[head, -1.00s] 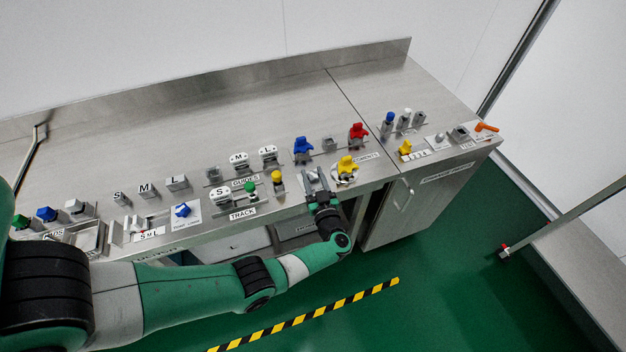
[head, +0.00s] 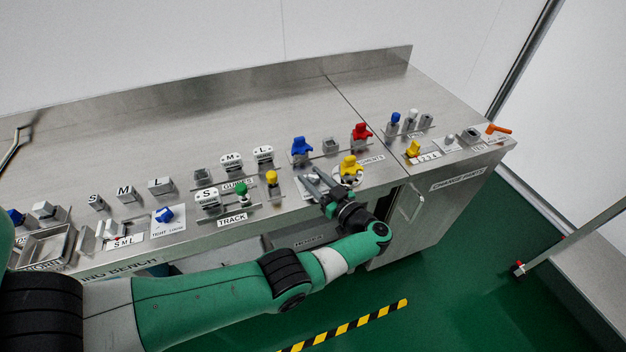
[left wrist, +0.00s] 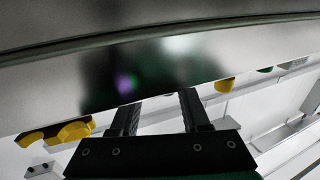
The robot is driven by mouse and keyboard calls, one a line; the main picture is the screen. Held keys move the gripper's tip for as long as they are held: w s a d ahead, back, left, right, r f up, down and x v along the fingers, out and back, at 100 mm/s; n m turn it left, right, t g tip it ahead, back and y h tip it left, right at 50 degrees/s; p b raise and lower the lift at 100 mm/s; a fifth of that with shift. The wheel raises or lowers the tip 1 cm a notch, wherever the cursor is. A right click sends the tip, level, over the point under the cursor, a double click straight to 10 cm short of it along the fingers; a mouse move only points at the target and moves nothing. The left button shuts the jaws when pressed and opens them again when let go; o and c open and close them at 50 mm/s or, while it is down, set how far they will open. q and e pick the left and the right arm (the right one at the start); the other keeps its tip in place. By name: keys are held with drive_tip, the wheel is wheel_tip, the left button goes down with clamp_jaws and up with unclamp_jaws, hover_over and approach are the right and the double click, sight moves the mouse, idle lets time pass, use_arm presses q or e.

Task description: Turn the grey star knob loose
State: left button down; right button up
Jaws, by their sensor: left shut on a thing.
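My left gripper (head: 316,180) is low over the front of the bench, just left of the yellow part on a pale round base. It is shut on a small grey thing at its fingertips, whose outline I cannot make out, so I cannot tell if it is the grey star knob. In the left wrist view the two dark fingers (left wrist: 160,112) stand apart, their tips against a shiny metal surface, and what is between them is hidden. A small grey knob (head: 448,140) stands on a white plate at the bench's right. My right gripper is not in view.
A yellow part (head: 350,166) is close right of my gripper; blue (head: 301,147) and red (head: 360,132) parts stand behind. A yellow-topped pin (head: 272,178) is to the left. A blue star knob (head: 163,215) sits on a labelled plate. The rear bench top (head: 230,110) is clear.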

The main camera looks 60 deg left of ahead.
use_arm(q)
drive_tip(key=shift+c, duration=1.9)
unclamp_jaws()
drive_tip(key=b+v, duration=0.4)
drive_tip(key=v, duration=0.7)
drive_tip(key=shift+d, duration=0.3)
drive_tip(key=shift+w+r, duration=0.1)
drive_tip(key=shift+w, duration=0.05)
